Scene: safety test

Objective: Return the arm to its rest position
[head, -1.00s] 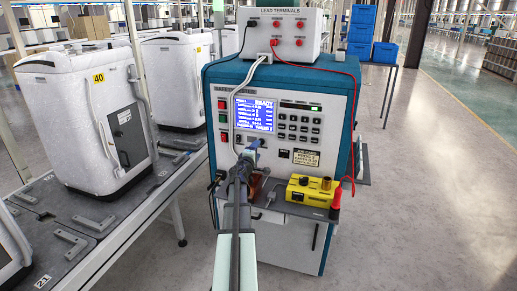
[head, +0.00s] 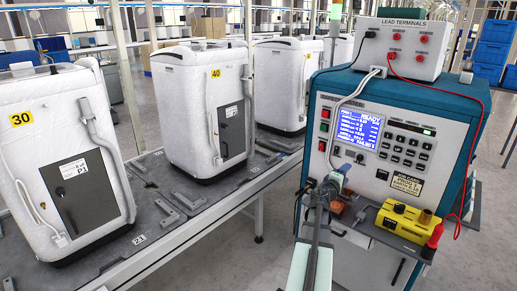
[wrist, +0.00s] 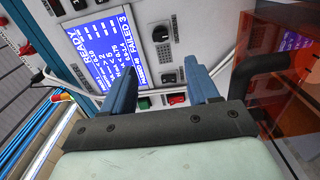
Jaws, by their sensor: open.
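My gripper (head: 342,172) is in front of the teal and white test station (head: 321,101), just below its lit blue screen (head: 357,134). In the wrist view the two blue fingers (wrist: 163,88) stand apart with nothing between them. The screen (wrist: 103,50) shows there too, reading READY, with a FAILED line. My arm reaches up from the bottom edge of the head view, over the station's front shelf. The arm hides part of the shelf and the lower front panel.
A yellow box (head: 404,222) and a red-handled probe (head: 433,241) lie on the shelf, right of my arm. A red lead (head: 478,100) hangs down the station's right side. White wrapped units (head: 200,105) stand on the conveyor (head: 200,217) at left. An orange see-through panel (wrist: 284,75) is close at right in the wrist view.

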